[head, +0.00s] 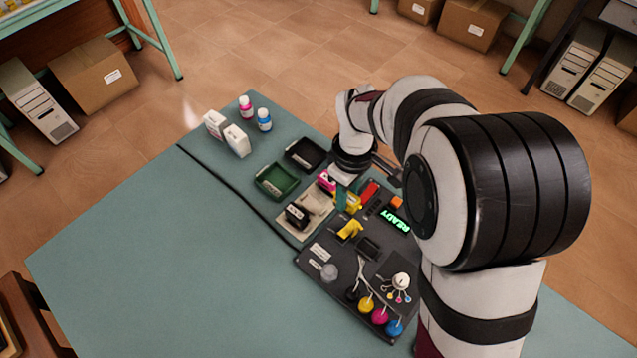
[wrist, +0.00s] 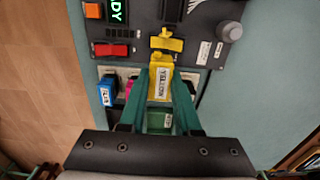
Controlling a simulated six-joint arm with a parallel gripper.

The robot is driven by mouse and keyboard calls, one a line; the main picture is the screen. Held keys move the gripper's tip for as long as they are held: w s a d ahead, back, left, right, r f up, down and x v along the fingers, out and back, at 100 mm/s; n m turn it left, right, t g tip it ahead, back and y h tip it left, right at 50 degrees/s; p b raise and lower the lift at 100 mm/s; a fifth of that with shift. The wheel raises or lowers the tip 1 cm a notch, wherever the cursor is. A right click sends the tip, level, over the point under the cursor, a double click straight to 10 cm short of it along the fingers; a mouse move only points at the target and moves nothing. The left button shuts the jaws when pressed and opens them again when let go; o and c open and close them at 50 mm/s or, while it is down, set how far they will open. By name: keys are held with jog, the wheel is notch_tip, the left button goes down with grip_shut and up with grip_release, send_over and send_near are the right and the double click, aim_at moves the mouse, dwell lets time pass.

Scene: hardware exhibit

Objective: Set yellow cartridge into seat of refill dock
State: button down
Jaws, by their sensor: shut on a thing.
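My gripper (wrist: 160,85) is shut on the yellow cartridge (wrist: 159,84), with one green finger on each side and its label facing the wrist camera. In the head view the cartridge (head: 355,201) is partly hidden by my gripper (head: 347,198). The dark refill dock (head: 321,253) carries a lit READY display (head: 395,220) and a yellow clamp-like part (head: 350,230), which also shows in the wrist view (wrist: 167,42) just beyond the cartridge. A dark recessed block (head: 368,248) lies beside that part. Whether the cartridge touches the dock cannot be told.
A black cartridge (head: 297,215) and a magenta one (head: 326,181) stand near my gripper; a blue one (wrist: 108,91) shows at the wrist. A green bin (head: 261,184) and a black bin (head: 290,155) are behind. Bottles and white boxes stand farther back. The table's left side is clear.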

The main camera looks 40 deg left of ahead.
jog(key=s+d, duration=0.1)
jog(key=d, duration=0.7)
jog(key=shift+s+f, duration=0.2)
jog(key=shift+f, duration=2.75)
jog(key=shift+f, duration=0.6)
jog(key=shift+c, duration=0.7)
grip_release()
